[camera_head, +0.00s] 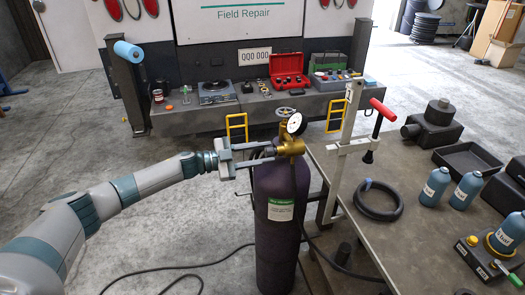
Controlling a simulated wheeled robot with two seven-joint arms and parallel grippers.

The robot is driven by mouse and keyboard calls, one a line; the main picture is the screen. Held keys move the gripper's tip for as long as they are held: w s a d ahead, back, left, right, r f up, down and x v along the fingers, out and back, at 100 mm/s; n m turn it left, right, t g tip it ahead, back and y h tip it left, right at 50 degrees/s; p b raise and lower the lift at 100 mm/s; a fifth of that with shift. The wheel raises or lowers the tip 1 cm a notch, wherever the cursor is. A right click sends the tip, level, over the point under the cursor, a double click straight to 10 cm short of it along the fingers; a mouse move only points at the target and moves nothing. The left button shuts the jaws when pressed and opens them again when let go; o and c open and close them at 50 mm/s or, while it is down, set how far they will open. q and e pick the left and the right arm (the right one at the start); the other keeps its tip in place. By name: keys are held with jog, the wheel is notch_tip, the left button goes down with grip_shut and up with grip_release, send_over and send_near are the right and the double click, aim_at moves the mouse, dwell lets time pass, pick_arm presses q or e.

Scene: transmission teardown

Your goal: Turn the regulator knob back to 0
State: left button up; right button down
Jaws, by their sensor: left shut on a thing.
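A purple gas cylinder (279,228) stands upright beside the table's left end. On its top is a brass regulator (291,147) with a round white-faced gauge (295,123); its reading is too small to tell. A small handwheel (286,111) sits above and behind it. My left gripper (272,153) reaches in from the left and is shut at the left side of the regulator, on the regulator knob, which its fingers mostly hide. The knob's setting cannot be read. My right gripper is not in view.
The workbench (330,165) at right holds a red-handled clamp (383,109), a black ring (378,200), an empty dark tray (467,158) and blue bottles (435,186). A black hose (150,271) runs across the floor. A truck bed with tools (289,82) stands behind. Floor at left is clear.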

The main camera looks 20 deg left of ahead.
pick_arm(q)
jog(key=shift+n, duration=0.5)
jog(key=o, duration=1)
jog(key=shift+a, duration=0.1)
jog(key=shift+o, duration=0.2)
jog(key=b+v, duration=0.7)
jog(key=v, duration=1)
jog(key=shift+s+a, duration=0.15)
